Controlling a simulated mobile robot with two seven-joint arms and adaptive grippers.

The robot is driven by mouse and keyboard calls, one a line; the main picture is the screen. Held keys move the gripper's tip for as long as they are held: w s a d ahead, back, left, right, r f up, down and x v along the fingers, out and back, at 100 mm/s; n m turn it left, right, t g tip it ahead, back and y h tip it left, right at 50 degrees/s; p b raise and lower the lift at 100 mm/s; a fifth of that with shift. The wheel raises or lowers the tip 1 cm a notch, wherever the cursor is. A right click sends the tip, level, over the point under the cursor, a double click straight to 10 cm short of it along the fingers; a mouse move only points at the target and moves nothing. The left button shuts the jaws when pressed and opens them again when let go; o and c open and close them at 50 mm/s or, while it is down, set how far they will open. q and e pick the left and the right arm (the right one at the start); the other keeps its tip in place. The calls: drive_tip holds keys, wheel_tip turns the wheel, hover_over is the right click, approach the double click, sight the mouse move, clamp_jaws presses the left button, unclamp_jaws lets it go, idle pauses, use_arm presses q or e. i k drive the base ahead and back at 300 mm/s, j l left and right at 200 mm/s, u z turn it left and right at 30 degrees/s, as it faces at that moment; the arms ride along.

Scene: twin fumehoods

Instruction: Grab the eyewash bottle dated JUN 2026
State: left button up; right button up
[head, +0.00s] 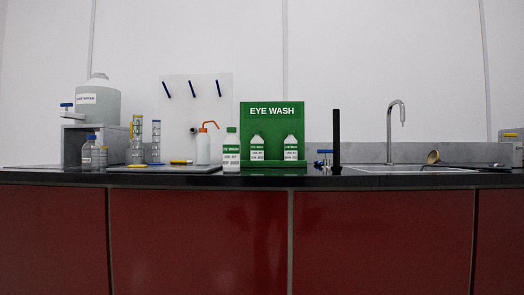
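Three white eyewash bottles with green labels are in the head view. One bottle with a green cap (231,150) stands upright on the dark counter, just left of the green EYE WASH station (271,110). The other two stand upright side by side in the station, a left one (257,149) and a right one (291,148). Each label has small dark print on white, too small for me to read a date surely. Neither of my grippers is in view.
A wash bottle with an orange spout (203,146), graduated cylinders (156,140) and a large water container (98,101) stand to the left. A black post (336,138), sink tap (393,125) and brass-coloured ladle (433,157) are to the right. Red cabinets (200,240) front the counter.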

sight(257, 144)
drive_tip(key=i+j+z, duration=0.25)
drive_tip(key=j+z, duration=0.2)
drive_tip(key=j, duration=0.85)
drive_tip(key=j+z, duration=0.5)
drive_tip(key=j, duration=0.75)
drive_tip(key=i+j, duration=0.05)
